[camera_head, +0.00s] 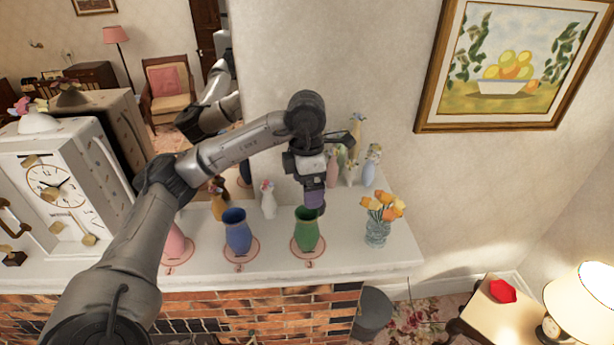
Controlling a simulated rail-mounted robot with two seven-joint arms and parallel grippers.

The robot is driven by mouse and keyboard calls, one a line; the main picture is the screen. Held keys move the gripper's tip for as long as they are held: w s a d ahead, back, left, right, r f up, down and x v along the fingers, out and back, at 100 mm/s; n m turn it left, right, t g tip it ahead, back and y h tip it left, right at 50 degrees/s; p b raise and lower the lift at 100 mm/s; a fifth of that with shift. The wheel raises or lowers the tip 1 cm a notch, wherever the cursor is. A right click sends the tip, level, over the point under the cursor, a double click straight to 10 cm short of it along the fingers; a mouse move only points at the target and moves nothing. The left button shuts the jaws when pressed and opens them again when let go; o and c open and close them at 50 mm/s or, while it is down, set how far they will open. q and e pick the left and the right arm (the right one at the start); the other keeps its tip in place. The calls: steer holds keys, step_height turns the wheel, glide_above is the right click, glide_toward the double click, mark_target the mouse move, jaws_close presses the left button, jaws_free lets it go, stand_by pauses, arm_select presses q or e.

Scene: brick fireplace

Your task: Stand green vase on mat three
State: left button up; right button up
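The green vase (306,230) stands upright on the rightmost round pink mat (309,257) at the front of the white mantel shelf. I cannot read which mat is number three. My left gripper (314,208) points down at the right and back side of the green vase's rim. A purple part shows at its lower end; I cannot tell whether it is a finger or another object. Its fingertips are partly hidden, so its opening and any contact with the vase are unclear. My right gripper is not in view.
A blue vase (237,232) and a pink vase (175,244) stand on mats to the left. A glass vase of orange tulips (378,232) stands to the right. A white clock (60,190) fills the left end. A mirror stands behind the shelf.

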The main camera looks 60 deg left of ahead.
arm_select(q)
steer(key=shift+r+p, duration=0.35)
steer(key=shift+r, duration=0.7)
